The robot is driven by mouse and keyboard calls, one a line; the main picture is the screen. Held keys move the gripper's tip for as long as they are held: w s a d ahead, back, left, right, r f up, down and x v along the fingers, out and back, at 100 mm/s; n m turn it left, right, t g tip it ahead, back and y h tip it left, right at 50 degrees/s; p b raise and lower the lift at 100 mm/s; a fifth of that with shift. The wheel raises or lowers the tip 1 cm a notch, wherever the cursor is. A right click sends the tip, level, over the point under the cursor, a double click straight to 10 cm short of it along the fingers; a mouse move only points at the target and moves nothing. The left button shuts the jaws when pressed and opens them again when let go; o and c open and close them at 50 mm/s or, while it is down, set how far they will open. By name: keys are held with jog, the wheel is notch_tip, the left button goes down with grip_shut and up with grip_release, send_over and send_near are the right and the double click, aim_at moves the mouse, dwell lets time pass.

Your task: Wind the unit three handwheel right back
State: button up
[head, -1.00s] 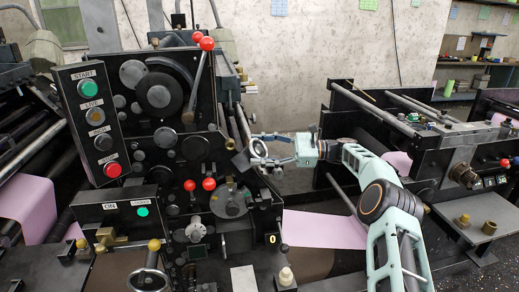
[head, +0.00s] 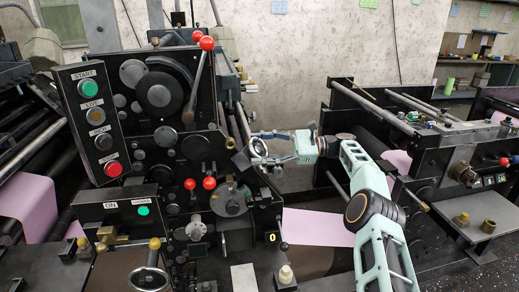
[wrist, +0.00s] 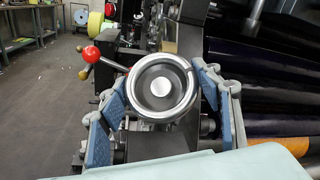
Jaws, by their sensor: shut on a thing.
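A handwheel with a bright metal rim and dark face (wrist: 160,88) fills the middle of the wrist view. In the head view it is the small ringed wheel (head: 258,147) on the right side of the black machine panel. My gripper (wrist: 162,82) has its blue-padded fingers on the left and right sides of the wheel and is shut on it. In the head view my gripper (head: 272,146) reaches the wheel from the right. The far side of the rim and the wheel's shaft are hidden.
A red-knobbed lever (wrist: 91,54) stands close left of the wheel in the wrist view. The panel carries START and STOP buttons (head: 110,169) and red-knobbed levers. Another handwheel (head: 150,279) sits lower left. Pink web (head: 318,228) runs below my arm.

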jog(key=o, duration=1.2)
jog(key=shift+c, duration=0.2)
jog(key=shift+m+t+y+b, duration=0.5)
jog(key=shift+m+t+b, duration=0.15)
jog(key=shift+m+t, duration=0.95)
